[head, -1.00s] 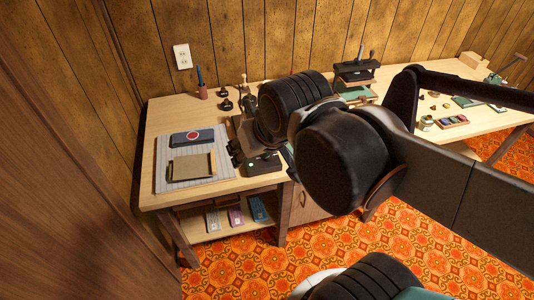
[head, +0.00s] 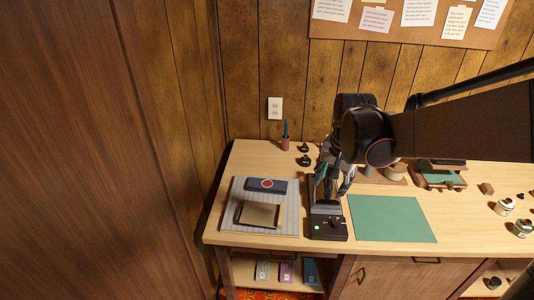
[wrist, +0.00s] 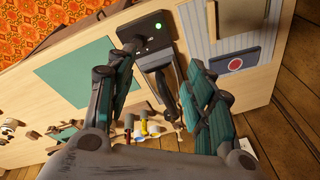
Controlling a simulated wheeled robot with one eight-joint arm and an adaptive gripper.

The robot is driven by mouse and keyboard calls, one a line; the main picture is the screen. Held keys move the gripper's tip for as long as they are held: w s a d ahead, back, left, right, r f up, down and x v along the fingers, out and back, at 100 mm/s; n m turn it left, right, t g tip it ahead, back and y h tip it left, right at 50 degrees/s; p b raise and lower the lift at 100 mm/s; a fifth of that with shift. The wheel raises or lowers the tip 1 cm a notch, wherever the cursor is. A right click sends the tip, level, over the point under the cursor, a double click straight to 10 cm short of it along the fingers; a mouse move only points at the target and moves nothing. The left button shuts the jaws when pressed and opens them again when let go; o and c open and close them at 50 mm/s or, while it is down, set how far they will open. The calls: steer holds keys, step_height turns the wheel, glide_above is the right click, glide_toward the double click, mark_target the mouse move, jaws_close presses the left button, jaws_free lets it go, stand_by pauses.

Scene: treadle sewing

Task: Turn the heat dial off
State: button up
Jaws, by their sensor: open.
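A black device (head: 327,222) with a green light stands near the front edge of the bench. It also shows in the wrist view (wrist: 146,30), its green light lit. A small dark knob (head: 334,222) sits right of the light in the head view; I cannot read its setting. My gripper (head: 331,178) is above the rear part of the device. In the wrist view my gripper (wrist: 160,55) is open, with its green-padded fingers spread and nothing held. A dark long part (wrist: 165,88) of the device lies between the fingers in the picture.
A green mat (head: 392,218) lies right of the device. A striped mat (head: 230,222) with a tray and a dark blue box (head: 284,187) lies left. Small dark knobbed items (head: 304,160) and a pen holder (head: 285,143) stand behind.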

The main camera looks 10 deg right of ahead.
mark_target(336, 222)
steer(key=w+d+f+m+g+p, duration=0.1)
steer(key=w+d+f+m, duration=0.15)
steer(key=d+f, duration=0.2)
steer(key=w+d+f+m+g, duration=0.1)
steer(key=w+d+f+m, duration=0.15)
steer(key=f, duration=0.25)
steer(key=f+b, duration=0.1)
steer(key=f, duration=0.3)
steer(key=f+b, duration=0.1)
steer(key=f, duration=0.4)
steer(key=f+b, duration=0.2)
steer(key=f, duration=0.2)
steer(key=shift+s+d+f, duration=0.25)
steer(key=shift+s+f, duration=0.1)
steer(key=shift+f, duration=0.05)
steer(key=c, duration=1.1)
